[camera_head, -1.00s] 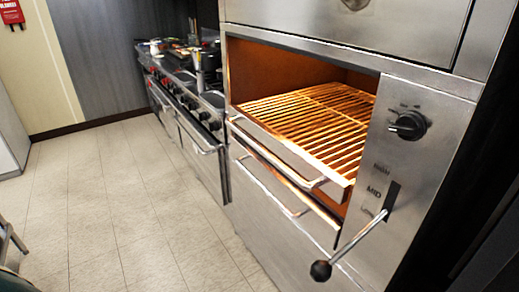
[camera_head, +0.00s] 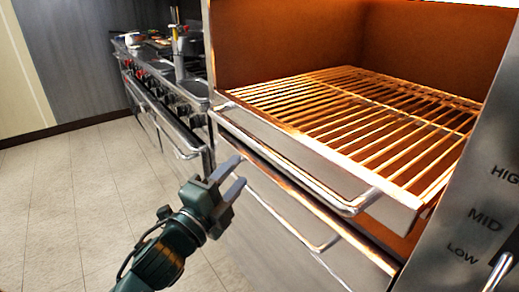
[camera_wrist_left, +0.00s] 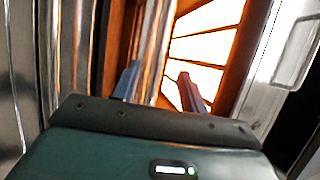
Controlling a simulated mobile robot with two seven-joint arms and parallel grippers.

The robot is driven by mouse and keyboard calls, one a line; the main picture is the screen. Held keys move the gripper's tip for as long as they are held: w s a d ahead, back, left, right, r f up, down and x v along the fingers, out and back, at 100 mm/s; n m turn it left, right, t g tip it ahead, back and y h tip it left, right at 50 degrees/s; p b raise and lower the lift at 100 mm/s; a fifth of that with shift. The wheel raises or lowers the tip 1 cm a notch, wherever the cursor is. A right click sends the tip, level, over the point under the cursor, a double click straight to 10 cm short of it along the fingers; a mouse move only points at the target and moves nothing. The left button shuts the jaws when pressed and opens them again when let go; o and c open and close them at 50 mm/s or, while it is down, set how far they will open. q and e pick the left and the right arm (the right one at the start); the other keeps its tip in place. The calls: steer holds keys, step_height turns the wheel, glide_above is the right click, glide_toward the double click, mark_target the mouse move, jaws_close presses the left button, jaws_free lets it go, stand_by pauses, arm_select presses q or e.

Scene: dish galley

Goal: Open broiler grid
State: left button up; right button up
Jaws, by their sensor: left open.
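The broiler grid (camera_head: 345,112) is a rack of metal bars lit orange, lying level inside the open broiler cavity. Its steel front panel (camera_head: 300,148) carries a long tubular handle (camera_head: 290,172) across the mouth of the broiler. My left gripper (camera_head: 237,176) is open and empty. In the head view it shows in front of the broiler, low and left of the handle's middle, with no clear contact. In the left wrist view, the open fingers (camera_wrist_left: 158,88) point toward a shiny upright bar and a bright, orange-framed opening. I cannot tell whether that bar is between them. My right gripper is not seen.
A second, lower handle (camera_head: 285,222) is on the panel below the grid. A lever (camera_head: 499,272) and HIGH, MID, LOW marks are on the right steel panel (camera_head: 475,190). A range with pans (camera_head: 165,75) stands at left. The tiled floor (camera_head: 60,200) is clear.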

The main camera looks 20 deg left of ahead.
mark_target(257, 151)
arm_select(q)
steer(key=x, duration=0.9)
steer(key=shift+w+d, duration=0.15)
steer(key=shift+w, duration=0.25)
jaws_close()
